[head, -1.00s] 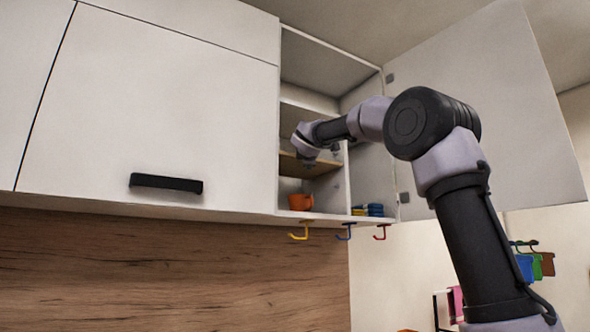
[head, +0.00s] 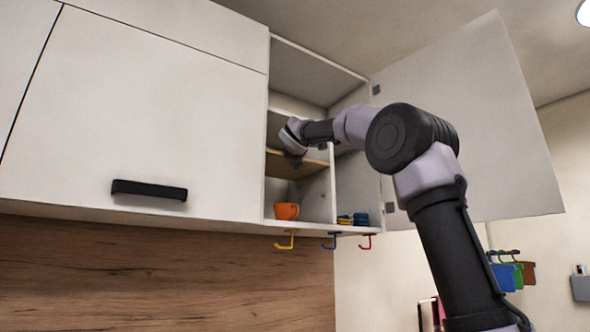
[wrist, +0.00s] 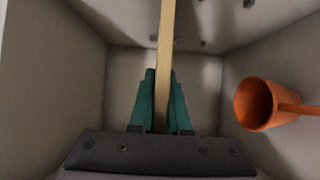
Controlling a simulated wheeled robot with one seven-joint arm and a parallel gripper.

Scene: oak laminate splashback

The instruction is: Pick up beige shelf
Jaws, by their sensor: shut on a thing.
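The beige shelf (head: 284,163) is a thin wooden board inside the open wall cabinet. It also shows edge-on in the wrist view (wrist: 166,50), running up from between the green fingers. My gripper (wrist: 161,100) is shut on the shelf, with one finger on each side of it. In the head view my gripper (head: 294,157) is at the front of the shelf. My wrist hides part of the board there, and the cabinet's side wall hides other parts.
An orange mug (head: 287,211) stands on the cabinet floor below the shelf; it also shows in the wrist view (wrist: 255,104), right of the fingers. Blue and yellow items (head: 352,219) lie in the right compartment. The open door (head: 465,130) is at right. Hooks (head: 329,241) hang underneath.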

